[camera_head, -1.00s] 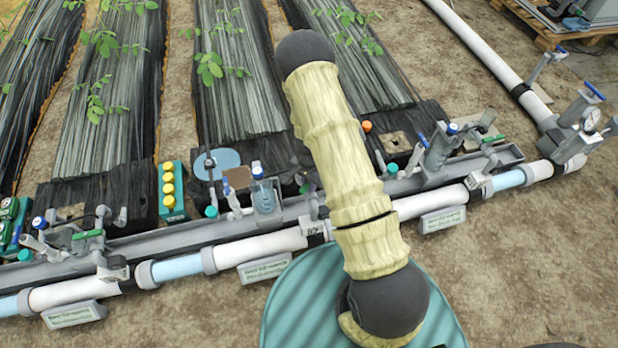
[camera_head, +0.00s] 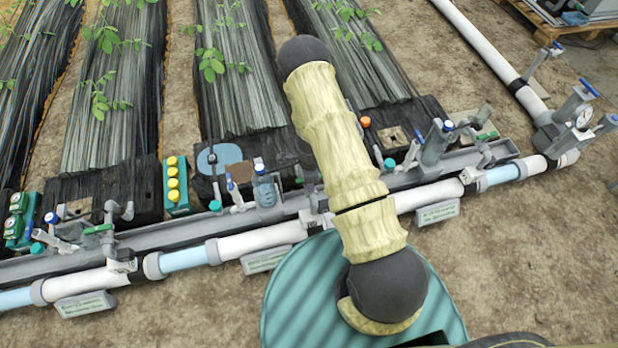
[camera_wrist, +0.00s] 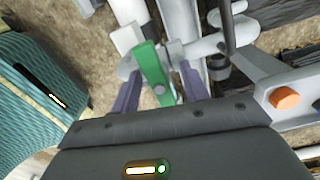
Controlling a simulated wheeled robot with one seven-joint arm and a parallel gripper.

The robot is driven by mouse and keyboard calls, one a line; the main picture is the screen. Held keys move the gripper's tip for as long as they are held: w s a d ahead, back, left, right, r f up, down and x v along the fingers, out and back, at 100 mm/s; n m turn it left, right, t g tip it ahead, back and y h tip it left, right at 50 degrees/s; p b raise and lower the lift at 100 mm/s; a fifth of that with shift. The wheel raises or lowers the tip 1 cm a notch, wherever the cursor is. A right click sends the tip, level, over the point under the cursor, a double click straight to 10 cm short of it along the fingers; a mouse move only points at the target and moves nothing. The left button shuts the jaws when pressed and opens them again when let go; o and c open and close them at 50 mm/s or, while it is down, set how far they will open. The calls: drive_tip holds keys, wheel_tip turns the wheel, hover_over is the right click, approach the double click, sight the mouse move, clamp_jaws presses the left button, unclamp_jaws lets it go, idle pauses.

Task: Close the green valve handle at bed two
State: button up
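The green valve handle (camera_wrist: 153,76) shows in the wrist view as a flat green lever running down toward my gripper from a grey valve body. My gripper (camera_wrist: 160,84) is open, with one dark purple finger on each side of the handle. There seems to be a gap between the handle and each finger; whether either finger touches cannot be told. In the head view my own arm hides this handle and my gripper. Other green handles show there, one at the left (camera_head: 98,229) and one at the right (camera_head: 486,136).
White and light-blue pipe (camera_head: 273,236) runs across the front of a grey channel with signs before it. An orange knob (camera_wrist: 285,98) sits at the right in the wrist view, beside grey fittings. A yellow-knobbed box (camera_head: 176,187) and a gauge (camera_head: 583,117) flank the area. Bare soil lies in front.

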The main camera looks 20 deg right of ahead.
wheel_tip(320, 180, up, 10)
drive_tip(key=p, duration=0.9)
drive_tip(key=shift+r, duration=0.1)
